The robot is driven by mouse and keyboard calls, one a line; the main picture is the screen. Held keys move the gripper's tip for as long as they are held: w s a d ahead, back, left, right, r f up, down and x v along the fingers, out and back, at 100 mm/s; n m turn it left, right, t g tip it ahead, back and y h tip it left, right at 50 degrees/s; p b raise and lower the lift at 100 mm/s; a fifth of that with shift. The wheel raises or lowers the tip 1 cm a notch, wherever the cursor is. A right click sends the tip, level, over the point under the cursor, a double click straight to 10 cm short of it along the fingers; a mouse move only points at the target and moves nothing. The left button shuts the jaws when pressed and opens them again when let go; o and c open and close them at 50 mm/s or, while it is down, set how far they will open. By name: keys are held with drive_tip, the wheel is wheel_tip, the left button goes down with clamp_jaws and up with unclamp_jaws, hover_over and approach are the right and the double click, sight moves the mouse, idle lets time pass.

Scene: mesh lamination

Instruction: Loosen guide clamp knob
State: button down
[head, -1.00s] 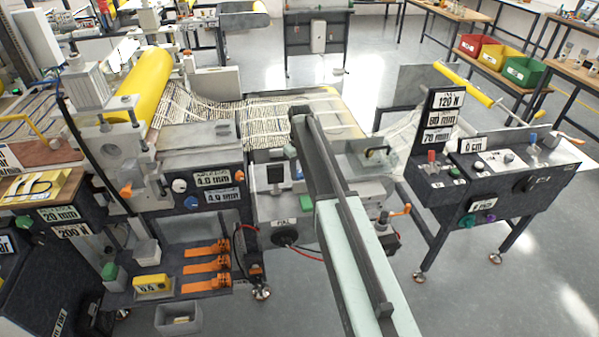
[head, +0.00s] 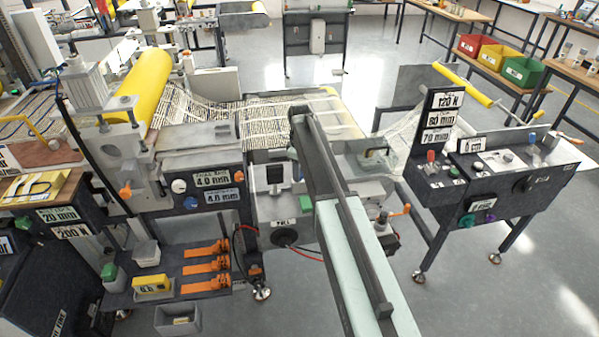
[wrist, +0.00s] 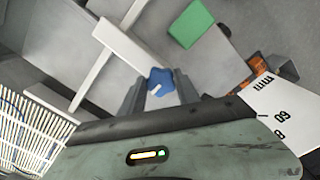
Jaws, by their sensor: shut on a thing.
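A blue lobed knob (wrist: 161,81) with a pale mark on it shows in the wrist view, at the tips of my gripper (wrist: 159,88). The two grey fingers stand on either side of the knob and are shut on it. A green block (wrist: 192,23) lies just beyond the knob, on the grey metal guide parts. In the head view my arm reaches over the machine's web section, and it hides the knob and my fingertips.
A white scale plate (wrist: 280,110) with dark marks is at the right of the wrist view, beside an orange part (wrist: 259,68). The pale mesh web (head: 270,125) runs under my arm. A control stand (head: 490,175) is to the right, with open floor around it.

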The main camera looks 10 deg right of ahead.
idle(0.3)
drive_tip(key=c, duration=0.9)
unclamp_jaws()
wheel_tip(320, 180, up, 8)
drive_tip(key=p, duration=0.8)
drive_tip(key=shift+f, duration=0.1)
